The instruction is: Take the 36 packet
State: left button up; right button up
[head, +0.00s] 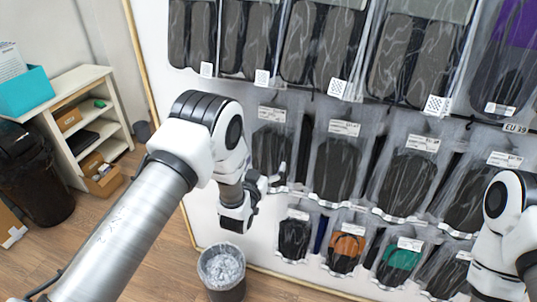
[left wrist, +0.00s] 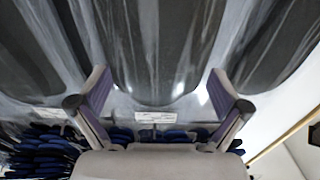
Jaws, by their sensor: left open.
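Clear packets with dark insoles hang in rows on a white wall panel (head: 215,222). I cannot read a 36 on any of them. The leftmost middle-row packet (head: 271,146) has a white label at its top. My left gripper (head: 277,181) is at this packet's lower end and partly hides it. In the left wrist view my left gripper (left wrist: 160,88) is open, its fingers on either side of a packet's rounded insole end (left wrist: 160,55). I cannot tell whether they touch it. My right arm shows at the right edge, its gripper out of view.
Other packets hang close by, including a neighbouring one (head: 337,160) and a lower one (head: 294,236). An "EU 39" tag (head: 515,128) is at the right. A bin (head: 222,270) stands below. A white shelf (head: 92,90) is at the left.

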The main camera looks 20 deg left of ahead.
pick_arm(q)
jog(key=shift+w+d+r, duration=0.1)
jog(key=shift+w+r, duration=0.05)
jog(key=shift+w, duration=0.5)
jog(key=shift+w+d, duration=0.2)
jog(key=shift+w, duration=0.05)
jog(key=shift+a, duration=0.2)
jog(key=c, duration=1.1)
pick_arm(e)
jog(key=shift+d+r, duration=0.15)
jog(key=shift+d, duration=0.05)
pick_arm(q)
jog(key=shift+d, duration=0.1)
